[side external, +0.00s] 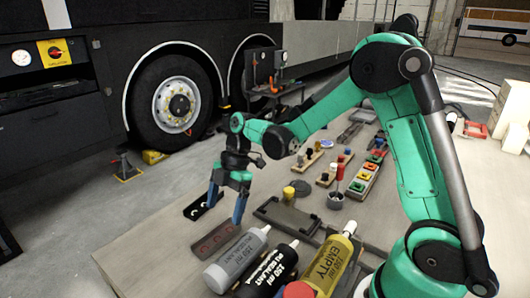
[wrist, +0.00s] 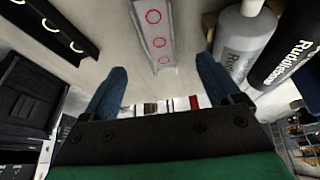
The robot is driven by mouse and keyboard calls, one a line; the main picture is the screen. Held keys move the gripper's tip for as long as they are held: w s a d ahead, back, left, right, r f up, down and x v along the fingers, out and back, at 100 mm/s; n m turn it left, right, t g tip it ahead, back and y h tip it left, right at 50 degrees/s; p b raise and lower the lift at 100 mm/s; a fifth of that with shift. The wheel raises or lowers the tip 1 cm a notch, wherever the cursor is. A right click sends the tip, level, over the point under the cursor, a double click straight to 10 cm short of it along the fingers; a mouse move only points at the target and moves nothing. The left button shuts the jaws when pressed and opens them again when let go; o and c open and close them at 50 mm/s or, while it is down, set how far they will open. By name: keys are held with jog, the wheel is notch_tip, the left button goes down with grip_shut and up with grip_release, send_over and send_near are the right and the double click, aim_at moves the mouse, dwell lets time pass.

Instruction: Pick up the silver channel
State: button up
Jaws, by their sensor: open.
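The silver channel (wrist: 154,20) is a narrow grey piece with red rings on its face, at the top middle of the wrist view. In the side external view the channel with rings (side external: 215,240) looks darker and lies flat on the bench, left of the sealant tubes. My gripper (side external: 225,207) points down above the bench, behind this channel. Its blue fingers are apart and empty. In the wrist view the fingertips of my gripper (wrist: 161,72) stand either side of the channel's near end, with gaps on both sides. Contact and exact height cannot be told.
A black channel (side external: 203,205) with pale rings lies left of the silver one. Grey (side external: 237,258), black (side external: 268,272) and yellow-and-grey (side external: 334,262) tubes lie close on the right. Grey fixtures (side external: 287,215) and small coloured parts fill the bench beyond. Bare bench (side external: 135,252) lies at front left.

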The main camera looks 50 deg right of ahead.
aim_at(217, 240)
jog(key=shift+x, duration=2.75)
grip_shut()
